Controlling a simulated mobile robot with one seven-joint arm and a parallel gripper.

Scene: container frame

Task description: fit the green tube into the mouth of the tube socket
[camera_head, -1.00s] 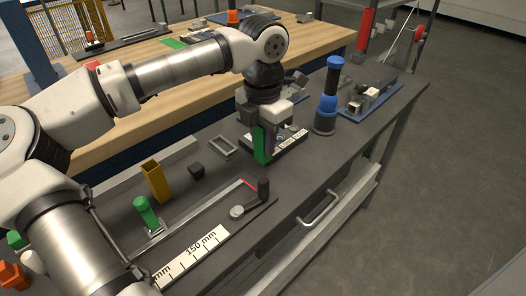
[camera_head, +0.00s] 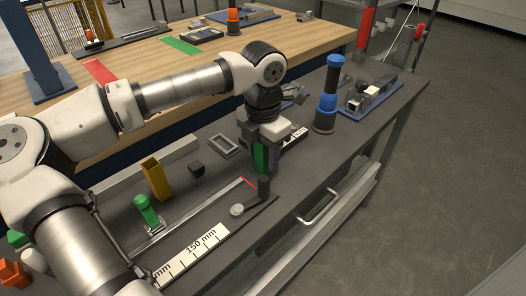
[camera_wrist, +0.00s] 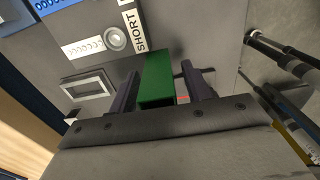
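The green tube (camera_head: 261,157), a square-sided bar, is between the fingers of my gripper (camera_head: 262,150), above the dark bench. In the wrist view the green tube (camera_wrist: 158,75) stands between the two dark fingers of my gripper (camera_wrist: 161,88). The fingers appear closed on it, with its far end pointing away from the wrist. A grey rectangular frame with an open middle (camera_head: 224,146) lies on the bench to the left of my gripper; it also shows in the wrist view (camera_wrist: 88,88). I cannot tell for certain whether this frame is the tube socket. The tube is apart from it.
A yellow square tube (camera_head: 157,178), a green-capped post (camera_head: 147,211) and a small black block (camera_head: 197,168) stand to the left. A blue column (camera_head: 329,95) stands to the right.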

